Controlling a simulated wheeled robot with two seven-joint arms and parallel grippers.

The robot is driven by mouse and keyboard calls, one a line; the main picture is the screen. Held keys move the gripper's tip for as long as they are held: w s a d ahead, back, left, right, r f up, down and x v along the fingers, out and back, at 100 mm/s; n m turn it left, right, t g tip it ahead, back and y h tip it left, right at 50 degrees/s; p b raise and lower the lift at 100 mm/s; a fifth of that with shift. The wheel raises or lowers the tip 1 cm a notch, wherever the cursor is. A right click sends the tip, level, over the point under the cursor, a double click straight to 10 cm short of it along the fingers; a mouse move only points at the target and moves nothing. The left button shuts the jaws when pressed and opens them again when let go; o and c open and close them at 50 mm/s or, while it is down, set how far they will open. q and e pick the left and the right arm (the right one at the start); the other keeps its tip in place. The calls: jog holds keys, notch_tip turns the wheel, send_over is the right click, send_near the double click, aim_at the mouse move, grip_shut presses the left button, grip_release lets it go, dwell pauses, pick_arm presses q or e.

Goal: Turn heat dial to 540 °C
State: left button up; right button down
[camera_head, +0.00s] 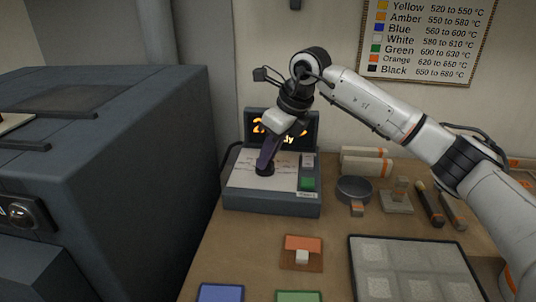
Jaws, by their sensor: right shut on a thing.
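The control box (270,203) stands at the back left of the bench, with a pale sloped top. The dark round heat dial (264,170) sits on that top. My right gripper (266,163) reaches down from above and is shut on the dial. Its fingers cover most of the dial, so the dial's pointer cannot be read. A dark display (313,128) with orange characters rises behind the box. My gripper and wrist hide most of its reading; only a first "2" and some letters show. My left gripper is not in view.
A green button (307,184) is on the box's right side. A wall chart (428,38) lists colours with temperature ranges, with Yellow at 520 to 550 °C. A large dark kiln-like cabinet (130,150) stands left. A shallow round pan (353,190), tools and a sectioned tray (352,262) lie right.

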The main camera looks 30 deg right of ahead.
jog(key=shift+m, duration=0.5)
jog(key=c, duration=1.7)
grip_release()
jog(key=v, duration=1)
jog(key=shift+s+a+r, duration=0.1)
jog(key=shift+s+r, duration=0.05)
jog(key=shift+s, duration=0.1)
